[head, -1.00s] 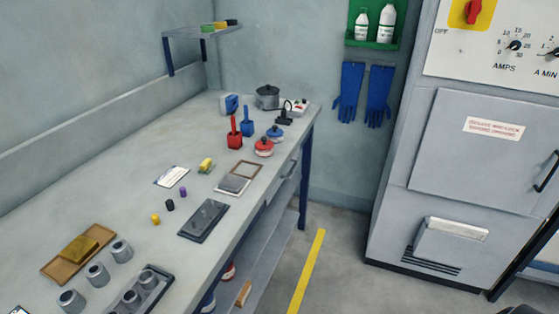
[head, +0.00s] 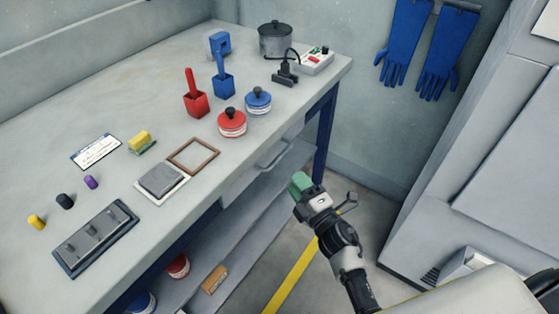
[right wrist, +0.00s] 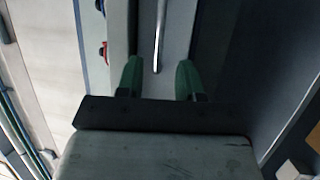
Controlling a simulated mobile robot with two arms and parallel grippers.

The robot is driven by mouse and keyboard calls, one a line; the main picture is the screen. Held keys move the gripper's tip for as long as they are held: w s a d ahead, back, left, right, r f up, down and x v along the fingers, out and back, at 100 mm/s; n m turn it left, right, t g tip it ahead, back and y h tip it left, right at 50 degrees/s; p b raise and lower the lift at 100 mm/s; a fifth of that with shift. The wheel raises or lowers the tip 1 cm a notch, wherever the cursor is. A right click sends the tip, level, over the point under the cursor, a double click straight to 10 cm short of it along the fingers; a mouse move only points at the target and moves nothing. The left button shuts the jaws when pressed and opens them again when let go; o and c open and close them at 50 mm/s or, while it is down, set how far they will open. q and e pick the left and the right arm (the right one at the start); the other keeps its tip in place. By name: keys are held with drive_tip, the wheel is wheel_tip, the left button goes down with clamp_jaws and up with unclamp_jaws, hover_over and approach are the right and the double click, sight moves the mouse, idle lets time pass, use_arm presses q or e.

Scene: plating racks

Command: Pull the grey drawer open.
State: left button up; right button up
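The grey drawer (head: 240,182) sits under the bench top on its front side, and its front looks flush with the bench. Its bar handle (head: 276,153) runs along the drawer front. My right gripper (head: 300,185) has green fingers and is in front of the bench, a little to the right of the handle and apart from it. In the right wrist view my right gripper (right wrist: 158,80) is open and empty. The handle (right wrist: 160,35) shows there as a thin bar ahead, in line with the gap between the fingers. My left gripper is not in view.
The bench top (head: 110,200) holds red and blue pots, a dark pot (head: 275,40), a wooden frame (head: 193,156) and a dark tray (head: 96,238). A lower shelf (head: 240,260) is below. A grey cabinet (head: 500,190) stands right; floor between is clear.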

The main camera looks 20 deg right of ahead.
sight(278, 158)
drive_tip(key=x, duration=0.9)
drive_tip(key=shift+a, duration=0.15)
drive_tip(key=shift+c, duration=0.5)
clamp_jaws()
